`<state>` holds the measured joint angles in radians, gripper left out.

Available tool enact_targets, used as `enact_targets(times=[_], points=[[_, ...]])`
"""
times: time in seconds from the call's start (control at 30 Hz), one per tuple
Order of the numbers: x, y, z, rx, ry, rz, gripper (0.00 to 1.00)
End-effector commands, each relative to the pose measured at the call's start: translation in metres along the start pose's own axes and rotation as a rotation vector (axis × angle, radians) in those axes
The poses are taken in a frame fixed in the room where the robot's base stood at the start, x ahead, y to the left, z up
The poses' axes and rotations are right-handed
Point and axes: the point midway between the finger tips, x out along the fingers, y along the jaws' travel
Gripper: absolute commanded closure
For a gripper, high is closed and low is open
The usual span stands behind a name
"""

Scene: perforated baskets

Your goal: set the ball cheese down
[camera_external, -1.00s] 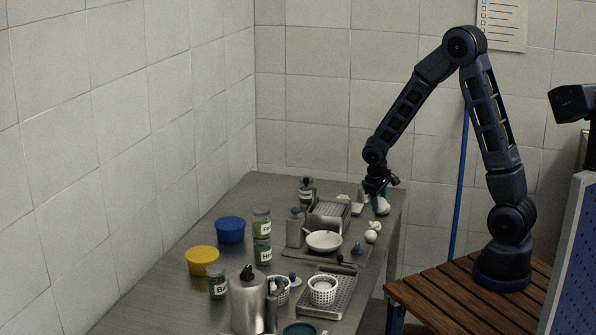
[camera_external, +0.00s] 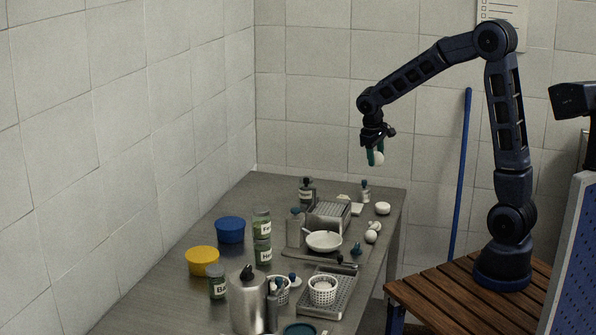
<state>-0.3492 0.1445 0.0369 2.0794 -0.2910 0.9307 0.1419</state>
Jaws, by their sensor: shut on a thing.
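My gripper (camera_external: 375,154) is shut on a small white round thing, which I take to be the ball cheese (camera_external: 378,159). It holds it in the air, well above the far right part of the steel table (camera_external: 240,275). The teal fingertips cover part of the ball cheese. Other small white round pieces rest on the table's right side: a flattish one (camera_external: 383,208) and, nearer, a ball-like one (camera_external: 371,237) with another small pale one (camera_external: 375,226) close behind it.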

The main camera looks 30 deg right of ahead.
Motion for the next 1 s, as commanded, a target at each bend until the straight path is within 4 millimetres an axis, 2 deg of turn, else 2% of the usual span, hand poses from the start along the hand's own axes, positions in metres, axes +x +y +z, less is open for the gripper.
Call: enact_targets(times=[0.2,0.5,0.8,1.0], points=[[-0.004,0.019,-0.066,0.076,-0.017,0.0,0.76],[-0.002,0.049,-0.151,0.186,-0.042,-0.001,0.76],[0.009,0.079,-0.226,0.292,-0.066,-0.001,0.76],[0.02,0.097,-0.266,0.356,-0.082,-0.002,0.76]])
